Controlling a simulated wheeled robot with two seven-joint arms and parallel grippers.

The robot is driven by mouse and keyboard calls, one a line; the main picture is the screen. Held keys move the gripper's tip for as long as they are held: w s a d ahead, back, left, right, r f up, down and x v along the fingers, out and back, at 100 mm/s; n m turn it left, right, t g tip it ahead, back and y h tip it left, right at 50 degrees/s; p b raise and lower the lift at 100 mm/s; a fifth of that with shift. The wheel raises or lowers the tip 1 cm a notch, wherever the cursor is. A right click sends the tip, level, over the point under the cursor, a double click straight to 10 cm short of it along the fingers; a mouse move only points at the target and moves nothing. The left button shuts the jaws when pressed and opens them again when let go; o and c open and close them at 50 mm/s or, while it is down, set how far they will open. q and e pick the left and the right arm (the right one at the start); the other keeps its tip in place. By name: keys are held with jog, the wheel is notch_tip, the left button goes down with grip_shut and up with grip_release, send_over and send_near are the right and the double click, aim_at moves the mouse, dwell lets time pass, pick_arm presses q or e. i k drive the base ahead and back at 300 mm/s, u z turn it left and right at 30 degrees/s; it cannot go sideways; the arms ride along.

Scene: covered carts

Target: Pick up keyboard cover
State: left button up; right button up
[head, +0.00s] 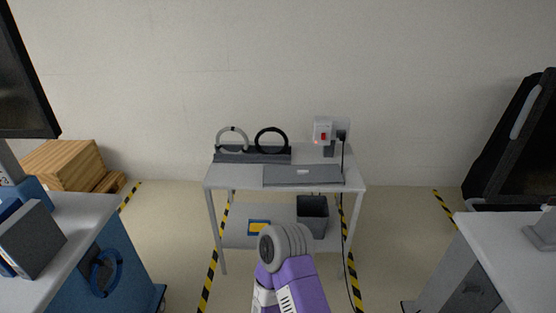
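A flat, wide grey piece, seemingly the keyboard cover (280,176), lies along the front edge of the light grey cart (215,181). It has a small pale mark near its middle. Whether a keyboard lies under it is hidden. A purple and grey part of one of my arms rises from the bottom of the head view, in front of the cart and well apart from the cover. Neither of my grippers is in view.
A dark rack (233,157) with a white and a black hoop stands behind the cover at left. A red-switched box (323,133) stands at right; a black cable (344,215) hangs down. A dark bin (313,222) is below.

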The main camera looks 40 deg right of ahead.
aim_at(276, 175)
jog(key=z, duration=0.45)
jog(key=i, duration=1.85)
jog(key=z, duration=1.15)
